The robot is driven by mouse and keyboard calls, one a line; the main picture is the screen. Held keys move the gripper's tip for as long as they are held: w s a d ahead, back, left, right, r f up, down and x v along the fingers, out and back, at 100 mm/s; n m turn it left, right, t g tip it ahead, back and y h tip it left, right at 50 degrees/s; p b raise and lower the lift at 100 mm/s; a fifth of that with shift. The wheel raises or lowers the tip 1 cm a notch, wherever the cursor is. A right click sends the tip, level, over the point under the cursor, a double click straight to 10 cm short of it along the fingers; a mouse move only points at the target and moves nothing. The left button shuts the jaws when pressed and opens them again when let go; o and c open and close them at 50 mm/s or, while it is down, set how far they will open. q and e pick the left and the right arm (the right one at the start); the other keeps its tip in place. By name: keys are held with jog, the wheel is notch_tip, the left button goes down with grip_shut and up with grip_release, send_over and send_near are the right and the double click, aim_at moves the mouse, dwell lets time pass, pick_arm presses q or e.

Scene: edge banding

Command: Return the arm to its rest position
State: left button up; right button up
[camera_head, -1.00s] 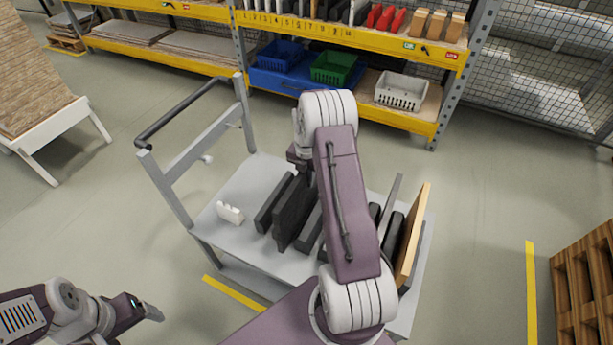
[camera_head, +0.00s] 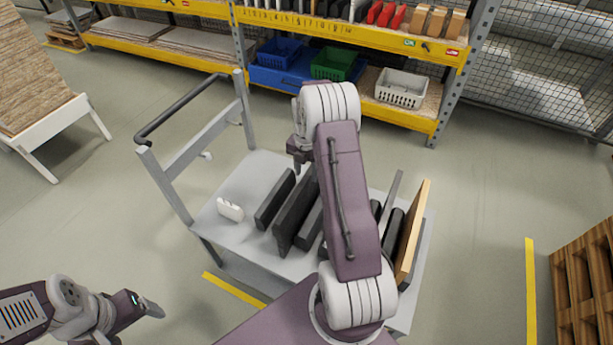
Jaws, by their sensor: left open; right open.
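My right arm reaches from the bottom of the head view over the grey cart (camera_head: 262,168). Its open gripper (camera_head: 299,165) is above the dark panels (camera_head: 297,208) standing on the cart, with nothing seen between its fingers. The arm's upper link hides part of the panels and cart. My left gripper (camera_head: 155,309) is at the lower left, off the cart and over the floor. It is open and looks empty.
A yellow shelf (camera_head: 400,118) with bins stands behind. A pallet (camera_head: 590,285) is at right.

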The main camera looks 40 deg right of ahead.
notch_tip(320, 180, up, 6)
jog(key=shift+r, duration=0.15)
